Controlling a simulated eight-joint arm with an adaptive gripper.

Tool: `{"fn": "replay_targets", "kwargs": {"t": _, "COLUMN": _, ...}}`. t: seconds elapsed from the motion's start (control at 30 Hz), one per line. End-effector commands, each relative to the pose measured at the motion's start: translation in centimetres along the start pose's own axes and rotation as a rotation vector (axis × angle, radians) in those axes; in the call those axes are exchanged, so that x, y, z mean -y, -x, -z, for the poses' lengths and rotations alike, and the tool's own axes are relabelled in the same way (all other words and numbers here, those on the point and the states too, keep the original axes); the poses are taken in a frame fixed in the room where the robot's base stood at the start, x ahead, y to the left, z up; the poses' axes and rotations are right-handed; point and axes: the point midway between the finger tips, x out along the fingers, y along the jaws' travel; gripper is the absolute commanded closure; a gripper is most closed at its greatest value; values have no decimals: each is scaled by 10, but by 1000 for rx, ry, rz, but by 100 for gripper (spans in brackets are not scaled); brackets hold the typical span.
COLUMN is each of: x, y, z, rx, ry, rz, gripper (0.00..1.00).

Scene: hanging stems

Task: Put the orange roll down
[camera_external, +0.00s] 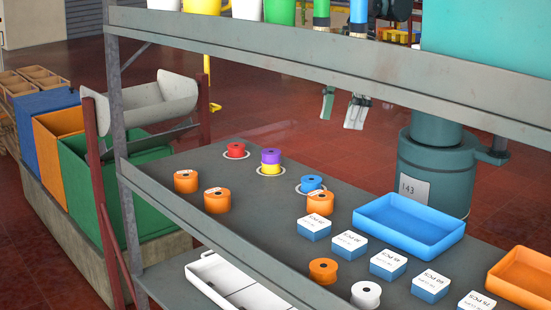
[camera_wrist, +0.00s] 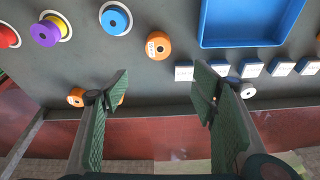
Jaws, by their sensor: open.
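My gripper (camera_wrist: 160,88) is open and empty, its two green fingers wide apart. In the external view my gripper (camera_external: 342,108) hangs above the grey shelf board, below the upper shelf. An orange roll (camera_external: 320,202) stands beside the blue roll; in the wrist view this orange roll (camera_wrist: 158,45) lies ahead of the fingers, clear of both. Two more orange rolls (camera_external: 186,181) (camera_external: 217,200) stand at the left front; in the wrist view one (camera_wrist: 76,97) is left of the left finger and the other (camera_wrist: 121,100) is partly hidden by it. Another orange roll (camera_external: 323,271) stands nearer the front.
A red roll (camera_external: 235,150), a purple roll (camera_external: 271,155) on a yellow one (camera_external: 270,169), and a blue roll (camera_external: 312,183) sit on white rings. A white roll (camera_external: 366,295), several labelled boxes (camera_external: 350,246) and a blue tray (camera_external: 408,228) fill the right. The upper shelf (camera_external: 330,60) crosses above.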

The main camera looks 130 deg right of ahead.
Motion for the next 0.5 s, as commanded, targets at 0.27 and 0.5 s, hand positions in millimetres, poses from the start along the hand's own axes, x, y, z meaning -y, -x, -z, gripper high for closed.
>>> {"fn": "replay_targets", "kwargs": {"t": 0.27, "x": 0, "y": 26, "z": -17, "rx": -91, "ry": 23, "rz": 7, "gripper": 42}}
{"fn": "replay_targets", "kwargs": {"t": 0.5, "x": 0, "y": 45, "z": -31, "rx": -170, "ry": 42, "rz": 11, "gripper": 42}}
